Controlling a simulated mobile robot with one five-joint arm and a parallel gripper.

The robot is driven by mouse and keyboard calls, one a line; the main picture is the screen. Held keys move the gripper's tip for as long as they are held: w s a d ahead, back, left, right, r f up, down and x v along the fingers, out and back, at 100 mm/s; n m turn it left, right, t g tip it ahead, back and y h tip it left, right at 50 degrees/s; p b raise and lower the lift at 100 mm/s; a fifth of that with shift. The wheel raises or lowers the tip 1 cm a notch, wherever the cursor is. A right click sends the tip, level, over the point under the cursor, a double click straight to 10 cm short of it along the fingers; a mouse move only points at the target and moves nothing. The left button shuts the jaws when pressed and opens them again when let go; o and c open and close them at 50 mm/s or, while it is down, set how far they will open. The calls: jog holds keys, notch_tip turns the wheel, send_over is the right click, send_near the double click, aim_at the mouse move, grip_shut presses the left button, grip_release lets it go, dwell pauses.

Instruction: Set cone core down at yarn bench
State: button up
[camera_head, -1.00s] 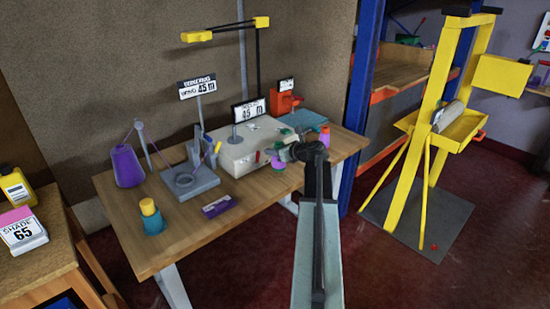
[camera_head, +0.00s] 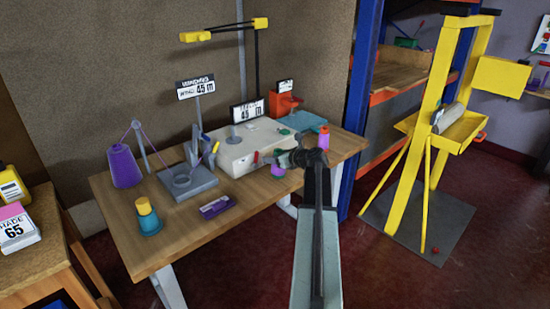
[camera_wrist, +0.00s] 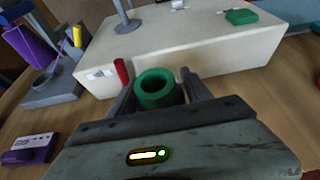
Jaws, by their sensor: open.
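A green hollow core (camera_wrist: 157,88), seen from above with its open round top, stands between the two fingers in the wrist view; I take it for the cone core. In the head view a small magenta piece (camera_head: 278,169) shows below the gripper. My gripper (camera_head: 284,160) is over the front of the yarn bench (camera_head: 245,205), in front of the white box. Its fingers (camera_wrist: 158,95) are open on either side of the core, which is not clasped. The core's lower part is hidden by the gripper.
The white box (camera_head: 246,147) with a red lever (camera_wrist: 122,71) stands just behind the gripper. A purple cone (camera_head: 125,166), a grey stand (camera_head: 187,183), a teal cone with a yellow top (camera_head: 150,221) and a purple block (camera_head: 217,207) are to the left. A pink bottle (camera_head: 323,138) is right.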

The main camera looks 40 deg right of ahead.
jog(key=p+v, duration=0.4)
jog(key=v, duration=0.8)
jog(key=shift+a+f, duration=0.1)
